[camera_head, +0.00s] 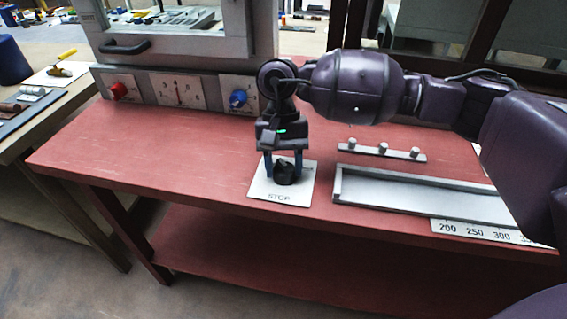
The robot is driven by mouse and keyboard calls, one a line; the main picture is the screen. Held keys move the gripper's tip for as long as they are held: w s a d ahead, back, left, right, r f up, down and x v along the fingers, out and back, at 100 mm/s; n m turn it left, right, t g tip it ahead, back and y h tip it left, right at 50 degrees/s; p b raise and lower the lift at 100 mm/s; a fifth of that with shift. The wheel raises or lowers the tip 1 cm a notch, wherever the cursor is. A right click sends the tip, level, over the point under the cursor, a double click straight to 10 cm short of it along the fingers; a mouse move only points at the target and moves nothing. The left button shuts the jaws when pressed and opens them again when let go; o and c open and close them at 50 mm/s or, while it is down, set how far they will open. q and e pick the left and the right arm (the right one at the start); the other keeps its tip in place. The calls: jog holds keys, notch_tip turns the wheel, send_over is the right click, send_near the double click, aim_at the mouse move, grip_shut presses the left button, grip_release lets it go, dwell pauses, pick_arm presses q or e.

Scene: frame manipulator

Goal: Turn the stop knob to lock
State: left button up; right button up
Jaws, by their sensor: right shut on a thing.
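The stop knob (286,176) is a round black knob on a white plate marked STOP (275,197), lying on the red table near its front edge. My right gripper (284,168) points down over the plate. Its two blue-grey fingers are on either side of the knob and shut on it. The fingers hide part of the knob, so its exact turn angle cannot be told. My left gripper is not in view.
Right of the plate is a long grey tray (430,199) with a number scale (475,232) before it. A bar with small pegs (382,149) lies behind. At the back left stands a grey machine with a red knob (119,91) and a blue knob (238,99). The table's left part is clear.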

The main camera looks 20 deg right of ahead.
jog(key=o, duration=0.9)
jog(key=shift+w+r, duration=0.15)
jog(key=shift+r, duration=0.35)
jog(key=v, duration=1)
jog(key=shift+f, duration=0.15)
